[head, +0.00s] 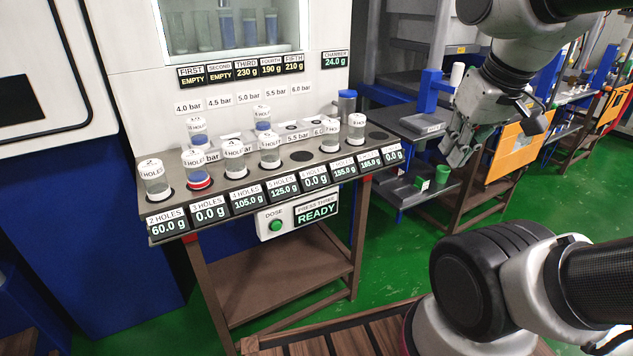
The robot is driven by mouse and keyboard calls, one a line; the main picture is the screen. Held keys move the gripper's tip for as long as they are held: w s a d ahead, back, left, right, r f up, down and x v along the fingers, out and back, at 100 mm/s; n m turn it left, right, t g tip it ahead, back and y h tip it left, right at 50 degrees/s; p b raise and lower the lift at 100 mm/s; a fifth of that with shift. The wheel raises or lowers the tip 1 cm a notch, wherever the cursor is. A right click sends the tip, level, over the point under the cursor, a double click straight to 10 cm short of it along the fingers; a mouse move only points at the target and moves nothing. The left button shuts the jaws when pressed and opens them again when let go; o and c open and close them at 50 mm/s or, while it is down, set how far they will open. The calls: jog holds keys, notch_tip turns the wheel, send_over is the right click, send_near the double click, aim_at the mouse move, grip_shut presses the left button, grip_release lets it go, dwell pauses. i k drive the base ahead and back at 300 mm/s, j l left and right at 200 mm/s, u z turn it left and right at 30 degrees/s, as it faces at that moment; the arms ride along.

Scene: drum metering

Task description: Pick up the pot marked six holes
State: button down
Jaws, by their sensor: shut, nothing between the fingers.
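Several clear pots with white marked lids stand on a grey metering shelf (300,168). The lid lettering is too small to tell surely which pot is marked six holes. In the front row, the socket (302,156) above the fifth display is empty, and that display reads 0.0 g. A front pot with a red and blue base (198,180) stands second from left. My gripper (455,157) is shut and empty, right of the shelf and well apart from the pots.
A row of weight displays (267,193) runs along the shelf front, with a dose box (297,214) below reading READY.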

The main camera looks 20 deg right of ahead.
aim_at(262, 113)
jog(key=i+l+u, duration=0.15)
jog(key=i, duration=0.25)
jog(key=i+l+u, duration=0.2)
jog(key=i, duration=0.25)
jog(key=i+l+u, duration=0.15)
jog(key=i, duration=0.25)
